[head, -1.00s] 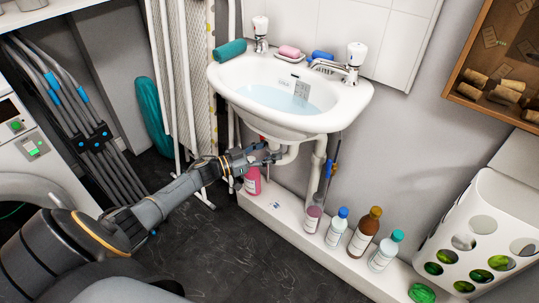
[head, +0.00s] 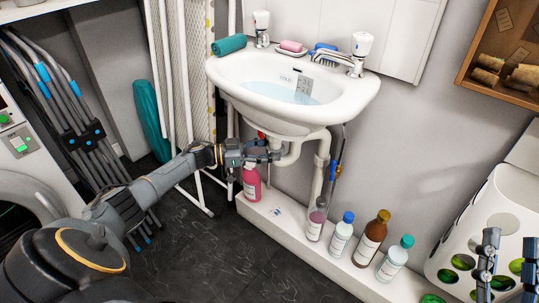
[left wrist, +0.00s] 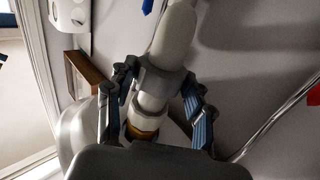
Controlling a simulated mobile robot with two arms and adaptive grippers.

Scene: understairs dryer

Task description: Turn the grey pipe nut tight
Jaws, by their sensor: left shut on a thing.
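The grey pipe nut (left wrist: 160,80) is a thick grey collar on the white drain pipe (left wrist: 176,38) in the left wrist view. My left gripper (left wrist: 160,88) has one finger on each side of the nut and is shut on it. In the head view my left gripper (head: 272,153) is under the basin, beside the white trap pipe (head: 291,153); its fingers largely hide the nut there. My right gripper (head: 508,258) shows at the lower right edge with its two fingers apart and empty.
The white basin (head: 292,117) hangs just above my left gripper. A pink bottle (head: 251,184) stands close below it on the white ledge (head: 283,228). Several bottles stand further right, before a white holed basket (head: 487,217). Dark floor at the left front is clear.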

